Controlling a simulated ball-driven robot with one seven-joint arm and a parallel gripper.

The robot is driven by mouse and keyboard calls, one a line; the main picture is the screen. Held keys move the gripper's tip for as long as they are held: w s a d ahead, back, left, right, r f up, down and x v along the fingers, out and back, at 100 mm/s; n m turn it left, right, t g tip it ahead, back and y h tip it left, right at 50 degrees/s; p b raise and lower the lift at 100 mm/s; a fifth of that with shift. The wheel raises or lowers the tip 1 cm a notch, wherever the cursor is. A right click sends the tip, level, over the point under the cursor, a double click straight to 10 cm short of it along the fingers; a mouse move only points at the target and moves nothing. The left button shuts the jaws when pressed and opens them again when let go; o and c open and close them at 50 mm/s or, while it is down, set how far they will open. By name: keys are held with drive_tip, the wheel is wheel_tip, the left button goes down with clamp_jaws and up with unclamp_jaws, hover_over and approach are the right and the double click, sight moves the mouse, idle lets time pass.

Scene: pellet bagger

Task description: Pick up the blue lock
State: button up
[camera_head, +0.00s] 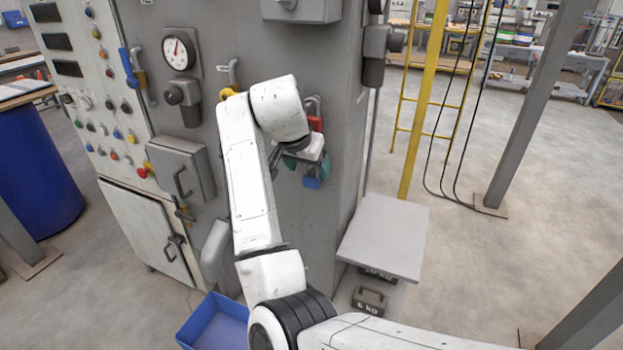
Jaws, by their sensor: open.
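The blue lock (312,182) shows as a small blue block against the grey machine front, just below the end of my arm. Only its lower part shows clearly. My gripper (303,162) is open and close in front of the machine, at or just above the blue lock. My white wrist hides most of the fingers, and I cannot tell whether they touch the lock. A red lock (316,124) hangs just above, and green parts (324,166) show beside the gripper.
The grey machine (345,90) carries a gauge (179,52), a blue-handled lever (129,68) and a handled box (180,171). A blue bin (216,324) stands on the floor below. A grey platform (386,235) and a weight (369,300) are at the right, with open floor beyond.

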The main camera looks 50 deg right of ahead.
sight(310, 178)
drive_tip(key=shift+x, duration=1.95)
drive_tip(key=shift+a, duration=0.1)
drive_tip(key=shift+c, duration=0.3)
drive_tip(key=c, duration=1.1)
drive_tip(key=shift+r, duration=0.1)
drive_tip(key=shift+r, duration=0.2)
drive_tip(key=s+a+b, duration=0.1)
drive_tip(key=s+a, duration=0.2)
drive_tip(key=a, duration=0.5)
drive_tip(key=s+a+b, duration=0.1)
drive_tip(key=s+a, duration=0.2)
drive_tip(key=a, duration=0.6)
